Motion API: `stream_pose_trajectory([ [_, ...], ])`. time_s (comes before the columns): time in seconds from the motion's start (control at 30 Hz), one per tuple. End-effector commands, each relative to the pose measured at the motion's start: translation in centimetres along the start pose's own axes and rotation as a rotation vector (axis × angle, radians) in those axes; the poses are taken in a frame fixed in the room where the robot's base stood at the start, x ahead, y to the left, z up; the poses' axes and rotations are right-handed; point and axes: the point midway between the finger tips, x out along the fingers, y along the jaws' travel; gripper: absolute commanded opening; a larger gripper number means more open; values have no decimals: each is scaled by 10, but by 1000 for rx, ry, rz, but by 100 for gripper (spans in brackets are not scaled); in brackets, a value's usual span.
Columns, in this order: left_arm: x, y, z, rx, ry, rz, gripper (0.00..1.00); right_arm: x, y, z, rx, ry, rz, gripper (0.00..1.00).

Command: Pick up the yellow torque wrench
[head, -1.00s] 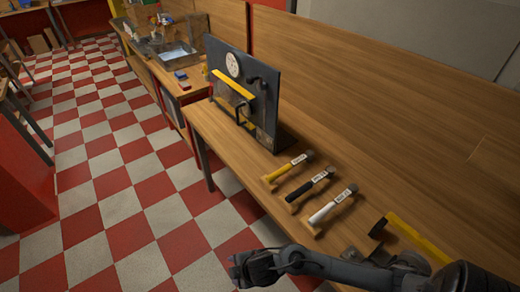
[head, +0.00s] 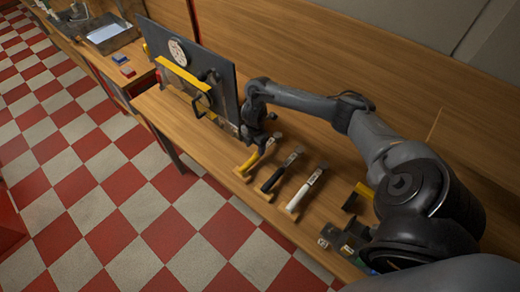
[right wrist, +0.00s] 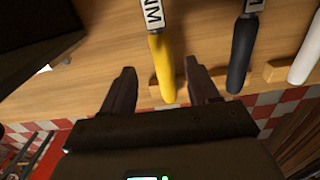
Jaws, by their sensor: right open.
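The yellow torque wrench (head: 250,163) lies on the wooden bench, leftmost of three wrenches in a row. My right gripper (head: 256,132) is over its far end in the head view and hides part of it. In the right wrist view the yellow wrench (right wrist: 163,75) shows its handle and part of a white label. The open fingers of my right gripper (right wrist: 158,65) flank the handle with a gap on each side. I cannot tell whether the fingertips are down at handle height. My left gripper is not in view.
The black wrench (head: 272,178) and the white wrench (head: 303,190) lie to the right. A dark upright panel (head: 222,85) with a yellow bar stands close on the left. The bench edge (head: 215,178) is near.

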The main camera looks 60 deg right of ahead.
Motion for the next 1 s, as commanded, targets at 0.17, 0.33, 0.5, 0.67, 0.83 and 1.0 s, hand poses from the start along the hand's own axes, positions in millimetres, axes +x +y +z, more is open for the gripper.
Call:
stream_pose_trajectory([
  [0.17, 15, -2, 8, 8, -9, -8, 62, 25, 0, -1, 0, 1, 1, 60],
  [0.33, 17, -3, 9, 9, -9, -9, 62, 31, 0, -1, 0, 0, 2, 60],
  [0.5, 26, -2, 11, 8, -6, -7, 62, 50, -1, -4, 1, 1, -1, 60],
  [0.67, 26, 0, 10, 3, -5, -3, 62, 68, -1, -6, 0, 0, 0, 60],
  [0.83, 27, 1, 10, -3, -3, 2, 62, 79, -1, -5, -1, -2, 1, 60],
  [1.0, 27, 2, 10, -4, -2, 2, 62, 80, 0, -5, -1, -2, 2, 60],
])
